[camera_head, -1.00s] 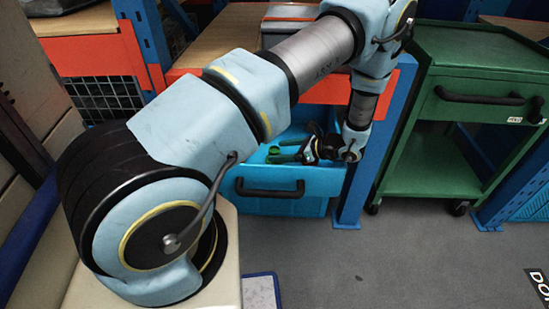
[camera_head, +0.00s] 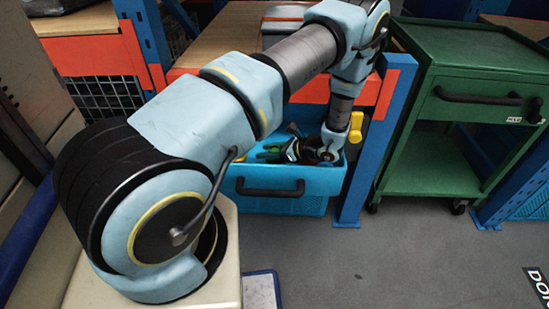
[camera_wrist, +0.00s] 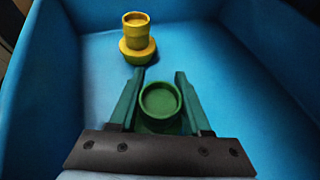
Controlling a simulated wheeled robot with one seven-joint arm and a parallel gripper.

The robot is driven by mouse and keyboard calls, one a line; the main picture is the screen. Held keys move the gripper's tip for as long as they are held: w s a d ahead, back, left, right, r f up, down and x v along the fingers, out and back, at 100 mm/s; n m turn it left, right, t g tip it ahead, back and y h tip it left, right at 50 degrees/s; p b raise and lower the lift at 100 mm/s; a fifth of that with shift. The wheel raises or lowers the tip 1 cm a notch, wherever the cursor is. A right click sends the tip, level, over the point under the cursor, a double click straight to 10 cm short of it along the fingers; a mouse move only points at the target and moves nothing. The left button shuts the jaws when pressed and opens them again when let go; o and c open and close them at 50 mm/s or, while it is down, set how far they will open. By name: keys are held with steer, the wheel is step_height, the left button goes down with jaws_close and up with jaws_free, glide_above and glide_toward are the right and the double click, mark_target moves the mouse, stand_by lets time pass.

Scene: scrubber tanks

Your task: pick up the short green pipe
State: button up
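The short green pipe (camera_wrist: 161,102) stands on the floor of the blue bin, its round open end facing the wrist camera. My gripper (camera_wrist: 160,72) has its two green fingers on either side of the pipe. Narrow gaps show between the fingers and the pipe, so it looks open around it, not closed on it. In the head view my gripper (camera_head: 272,152) is down in the blue bin (camera_head: 312,205), pointing left. There I cannot tell the green pipe apart from the green fingers.
A yellow pipe piece (camera_wrist: 137,38) stands in the bin beyond the green pipe. A yellow thing (camera_head: 356,127) shows right of my wrist in the head view. Blue bin walls (camera_wrist: 45,75) are close by. A blue post (camera_head: 377,140) and green cart (camera_head: 470,110) stand right.

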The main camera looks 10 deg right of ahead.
jaws_close()
steer(key=shift+r, duration=0.1)
